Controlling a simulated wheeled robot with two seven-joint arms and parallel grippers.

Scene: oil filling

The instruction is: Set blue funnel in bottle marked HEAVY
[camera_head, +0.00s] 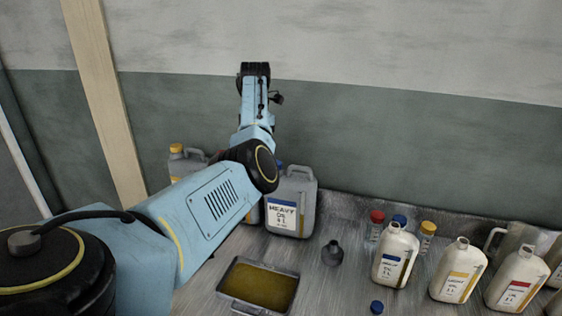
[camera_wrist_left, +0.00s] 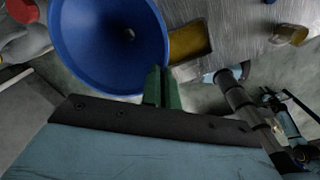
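The grey jug labelled HEAVY (camera_head: 291,205) stands upright at the back of the bench, partly behind my left arm. The blue funnel (camera_wrist_left: 108,40) fills the upper left of the left wrist view, wide mouth facing the camera. My left gripper (camera_wrist_left: 162,85) has its green fingers close together at the funnel's rim and holds it. In the head view the funnel cannot be made out for sure; a small blue patch (camera_head: 279,163) shows beside the arm near the jug's top. My right gripper is not seen.
A shallow tray of oil (camera_head: 258,288) lies in front of the jug. A small dark flask (camera_head: 332,253) stands to its right. Several white labelled bottles (camera_head: 396,255) line the right side. A yellow-capped jug (camera_head: 178,150) is at left; a blue cap (camera_head: 376,307) lies in front.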

